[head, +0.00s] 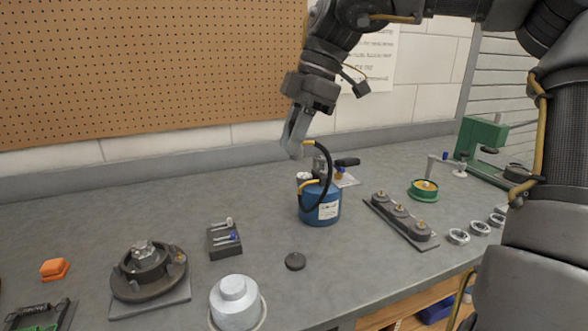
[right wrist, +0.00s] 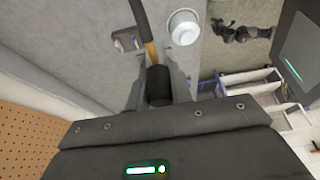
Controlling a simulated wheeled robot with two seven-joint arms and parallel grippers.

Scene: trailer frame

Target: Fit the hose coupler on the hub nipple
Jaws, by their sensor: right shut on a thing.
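My right gripper (head: 296,146) points down above the bench, just behind the blue grease canister (head: 320,208). In the right wrist view its fingers (right wrist: 158,92) are shut on a black cylindrical piece (right wrist: 159,84), which looks like the hose coupler. A black hose (head: 328,168) loops from near the fingertips down to the canister. The hub (head: 148,268), a dark round flange with a silver top, sits on a plate at front left. The coupler is well apart from the hub. My left gripper is out of view.
A silver cap (head: 234,302) stands at the front edge. A rail with several studs (head: 401,217), rings (head: 459,237) and a green vise (head: 483,140) are right.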

